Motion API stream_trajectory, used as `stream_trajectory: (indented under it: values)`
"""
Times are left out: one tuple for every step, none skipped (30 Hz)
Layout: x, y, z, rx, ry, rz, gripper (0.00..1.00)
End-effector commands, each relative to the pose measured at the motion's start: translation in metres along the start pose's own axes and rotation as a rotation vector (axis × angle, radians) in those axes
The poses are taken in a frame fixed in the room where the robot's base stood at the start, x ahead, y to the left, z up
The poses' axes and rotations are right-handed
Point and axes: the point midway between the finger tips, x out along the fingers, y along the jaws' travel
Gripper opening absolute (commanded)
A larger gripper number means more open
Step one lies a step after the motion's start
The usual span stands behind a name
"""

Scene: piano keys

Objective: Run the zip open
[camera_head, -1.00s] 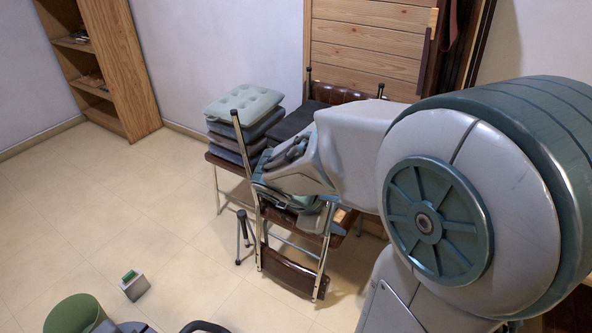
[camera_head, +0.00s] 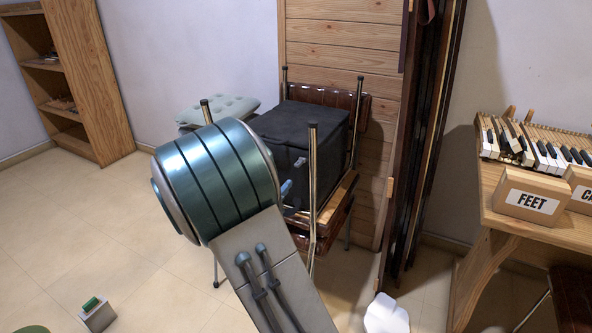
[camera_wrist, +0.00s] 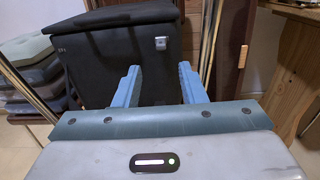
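A black fabric box-shaped bag (camera_head: 308,132) rests on a brown folding chair. It also fills the upper middle of the wrist view (camera_wrist: 110,60). A seam runs below its lid, and a small silver tab (camera_wrist: 160,43), perhaps the zip pull, sits on its front face near that seam. My gripper (camera_wrist: 160,66) is open and empty in the wrist view, its two blue fingers apart and pointing toward the bag, just below the tab. I cannot tell whether they touch the bag. In the head view my arm hides most of the gripper.
Stacked cushions (camera_head: 222,108) lie left of the bag. Metal chair posts (camera_head: 312,170) rise close beside it. Wooden panels (camera_head: 335,40) stand behind. At right, a wooden bench (camera_head: 500,225) carries piano keys (camera_head: 540,150) and a FEET box (camera_head: 530,197). The left floor is largely open.

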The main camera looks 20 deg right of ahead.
Motion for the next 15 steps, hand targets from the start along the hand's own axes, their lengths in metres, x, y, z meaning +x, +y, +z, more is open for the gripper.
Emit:
stream_trajectory:
  values:
    - [0.012, -0.001, -0.002, 0.001, -0.002, -0.005, 0.37]
    - [0.018, -0.001, -0.002, 0.002, -0.001, -0.005, 0.37]
    - [0.027, -0.002, -0.002, 0.002, -0.001, -0.006, 0.37]
    - [0.034, -0.002, -0.003, 0.002, -0.001, -0.006, 0.37]
    - [0.041, -0.001, -0.003, 0.002, -0.001, -0.005, 0.37]
    - [0.049, -0.001, -0.003, 0.002, -0.001, -0.005, 0.37]
    - [0.056, -0.002, -0.003, 0.001, -0.001, -0.005, 0.37]
    - [0.061, -0.002, -0.003, 0.002, -0.001, -0.005, 0.37]
    - [0.069, -0.001, -0.002, 0.003, 0.0, -0.004, 0.37]
    - [0.074, -0.002, -0.002, 0.003, -0.001, -0.005, 0.37]
    - [0.079, -0.001, -0.002, 0.002, 0.0, -0.004, 0.37]
    - [0.085, -0.001, -0.002, 0.002, 0.0, -0.002, 0.37]
    - [0.089, -0.001, -0.002, 0.002, 0.0, -0.003, 0.37]
    - [0.092, -0.001, -0.002, 0.002, 0.0, -0.003, 0.37]
    - [0.097, -0.001, -0.002, 0.003, 0.001, -0.003, 0.37]
